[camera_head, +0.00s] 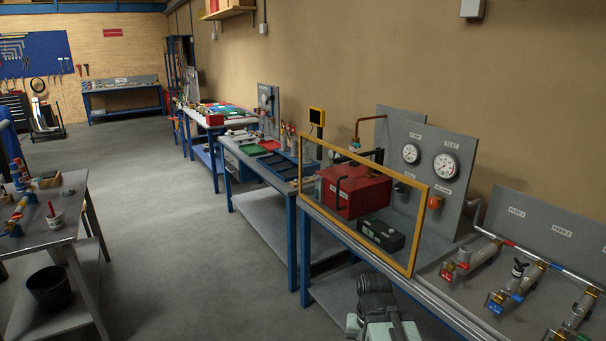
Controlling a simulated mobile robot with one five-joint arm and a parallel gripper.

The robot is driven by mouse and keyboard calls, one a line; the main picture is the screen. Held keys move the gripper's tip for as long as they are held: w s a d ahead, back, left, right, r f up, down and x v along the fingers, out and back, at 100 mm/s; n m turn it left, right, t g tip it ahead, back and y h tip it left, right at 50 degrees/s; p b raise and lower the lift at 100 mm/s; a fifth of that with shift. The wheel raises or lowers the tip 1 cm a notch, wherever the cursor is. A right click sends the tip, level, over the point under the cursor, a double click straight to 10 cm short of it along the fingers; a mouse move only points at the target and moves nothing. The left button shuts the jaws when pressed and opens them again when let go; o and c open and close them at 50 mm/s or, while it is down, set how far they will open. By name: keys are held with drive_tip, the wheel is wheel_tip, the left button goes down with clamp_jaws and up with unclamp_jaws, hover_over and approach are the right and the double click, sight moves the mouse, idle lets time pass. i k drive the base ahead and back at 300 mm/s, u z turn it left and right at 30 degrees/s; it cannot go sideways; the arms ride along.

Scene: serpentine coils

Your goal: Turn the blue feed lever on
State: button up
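On the right bench, a row of pipe valves stands in front of a grey back panel. A valve with blue parts and a blue tag (496,301) sits in the middle of the row, with a small black knob (518,268) standing on top. Which part is its lever, and how it is set, is too small to tell. A valve with a red tag (446,269) is to its left, and another valve (578,312) is to its right, cut by the frame edge. Part of my arm shows at the bottom centre, left of the valves. My gripper's fingers do not show.
A yellow-framed clear guard (413,222) stands on the bench left of the valves. Behind it are a red box (357,190) and a black box (383,234). A gauge panel (420,136) rises behind. The floor aisle (180,215) to the left is clear.

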sight(555, 265)
drive_tip(key=z, duration=1.4)
